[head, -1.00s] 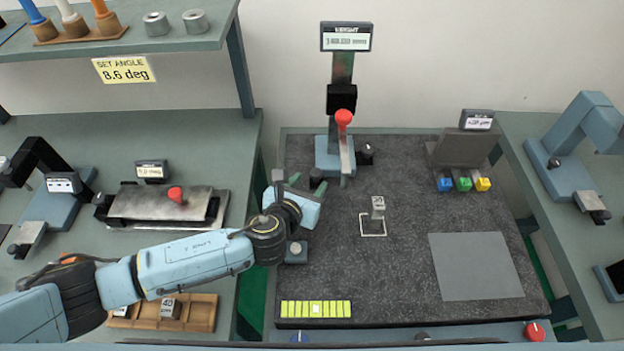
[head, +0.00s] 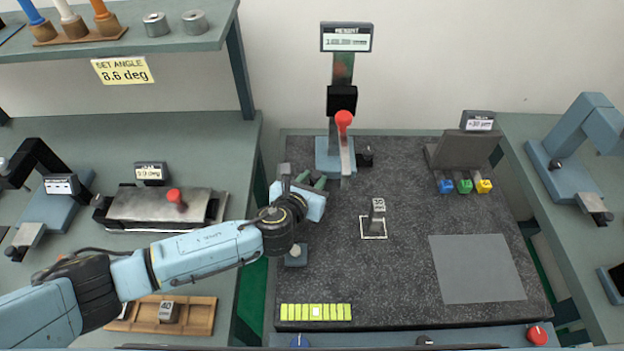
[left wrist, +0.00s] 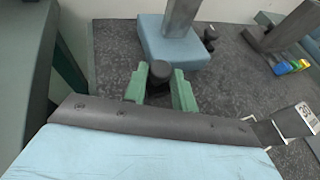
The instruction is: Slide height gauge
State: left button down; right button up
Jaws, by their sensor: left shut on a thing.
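The height gauge stands at the back of the dark granite plate, with a blue base (head: 322,158), an upright column, a red-topped handle (head: 343,121) and a display (head: 346,38) whose digits are too small to read. My left gripper (head: 318,183) is at the front left of the base. In the left wrist view its green fingers (left wrist: 160,88) are shut around a black round knob (left wrist: 160,71) close to the blue base (left wrist: 172,42). A second black knob (left wrist: 209,37) is at the base's right side. My right gripper is out of view.
A grey pad (head: 475,267) lies at the right. Blue, green and yellow buttons (head: 464,185) sit by an angled stand. The middle front is clear.

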pick_arm(q)
send_near(353, 172)
jog(key=x, duration=0.5)
jog(key=shift+w+f, duration=0.15)
jog(key=shift+d, duration=0.1)
jog(key=c, duration=1.1)
grip_release()
jog(key=shift+d, duration=0.1)
jog(key=shift+c, duration=0.2)
jog(key=shift+s+a, duration=0.25)
jog(key=p+v, duration=0.2)
jog(key=v, duration=0.9)
jog(key=shift+s, duration=0.2)
jog(key=shift+v, duration=0.8)
